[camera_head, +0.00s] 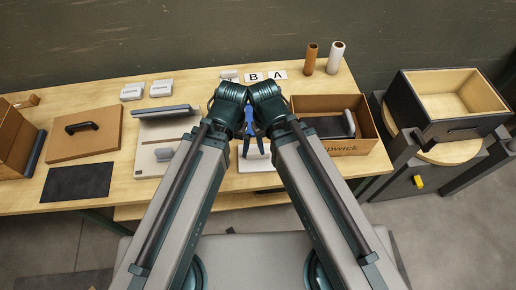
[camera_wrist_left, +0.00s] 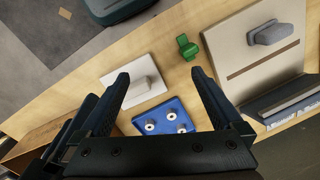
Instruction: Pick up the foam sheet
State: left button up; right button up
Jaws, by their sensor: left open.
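A thin, flat, near-black sheet (camera_head: 77,182), which looks like the foam sheet, lies on the front left of the wooden table in the head view. My left gripper (camera_head: 253,147) is over the middle of the table, well to the right of the sheet. In the left wrist view my left gripper (camera_wrist_left: 160,76) is open with nothing between its fingers. The sheet does not show in that view. My right gripper cannot be made out behind my arms.
A brown board with a black handle (camera_head: 85,136) lies just behind the sheet. A beige board (camera_wrist_left: 265,45), a green piece (camera_wrist_left: 188,46), a white block (camera_wrist_left: 133,82) and a blue plate (camera_wrist_left: 163,117) are near my left gripper. An open wooden box (camera_head: 352,147) stands right.

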aim_at(254, 162)
jog(key=k+j, duration=0.15)
jog(key=j, duration=0.25)
jog(key=k+j, duration=0.15)
jog(key=j, duration=0.25)
jog(key=k+j, duration=0.15)
jog(key=j, duration=0.25)
jog(key=k+j, duration=0.1)
jog(key=j, duration=0.3)
jog(key=k+j, duration=0.15)
jog(key=j, duration=0.25)
